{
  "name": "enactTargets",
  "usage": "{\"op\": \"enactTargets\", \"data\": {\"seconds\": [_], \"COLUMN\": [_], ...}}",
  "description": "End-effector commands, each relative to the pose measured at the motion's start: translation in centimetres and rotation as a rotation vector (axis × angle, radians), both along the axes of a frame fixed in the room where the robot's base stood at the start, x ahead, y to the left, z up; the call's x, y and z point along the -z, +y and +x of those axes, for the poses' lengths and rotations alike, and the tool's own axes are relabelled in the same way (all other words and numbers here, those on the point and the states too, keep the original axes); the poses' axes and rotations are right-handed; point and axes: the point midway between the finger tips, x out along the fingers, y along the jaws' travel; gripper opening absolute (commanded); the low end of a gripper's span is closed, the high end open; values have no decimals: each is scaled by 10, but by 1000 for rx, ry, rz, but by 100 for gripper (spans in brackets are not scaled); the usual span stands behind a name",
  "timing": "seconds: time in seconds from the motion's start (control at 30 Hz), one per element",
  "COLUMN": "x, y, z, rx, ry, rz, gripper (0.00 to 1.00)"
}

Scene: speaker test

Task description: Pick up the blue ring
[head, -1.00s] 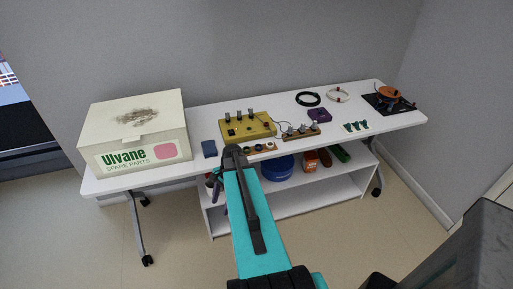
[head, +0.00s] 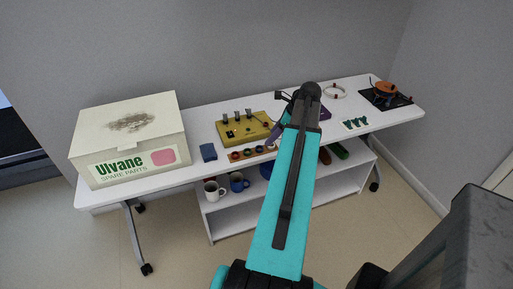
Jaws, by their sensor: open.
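A short wooden strip with several small coloured rings lies along the front edge of the white table (head: 200,187). The ring second from the left looks like the blue ring (head: 247,153), next to a red ring (head: 234,155); they are too small for the colours to be certain. My gripper (head: 272,139) hangs beyond my raised arm, above the right end of the strip and to the right of the blue ring. It is open and looks empty; its fingertips are small and dark in this view.
A yellow control box (head: 246,128) with knobs stands behind the strip. A dark blue block (head: 208,152) lies to the left, beside a large carton (head: 130,140). Teal pieces (head: 354,123) lie at the right. Mugs (head: 239,182) stand on the shelf below. My arm hides the table's middle.

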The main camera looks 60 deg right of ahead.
Motion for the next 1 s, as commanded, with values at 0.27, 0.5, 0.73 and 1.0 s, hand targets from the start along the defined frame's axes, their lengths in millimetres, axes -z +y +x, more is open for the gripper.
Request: {"op": "enactTargets", "data": {"seconds": [0.27,0.5,0.73,1.0], "x": [-22,-22,-16,8], "y": [-20,-23,-23,-22], "z": [-21,-25,-24,-11], "rx": [94,100,103,103], "ry": [-19,-19,-18,-18], "rz": [14,13,14,14], "gripper": [51,51,51,51]}}
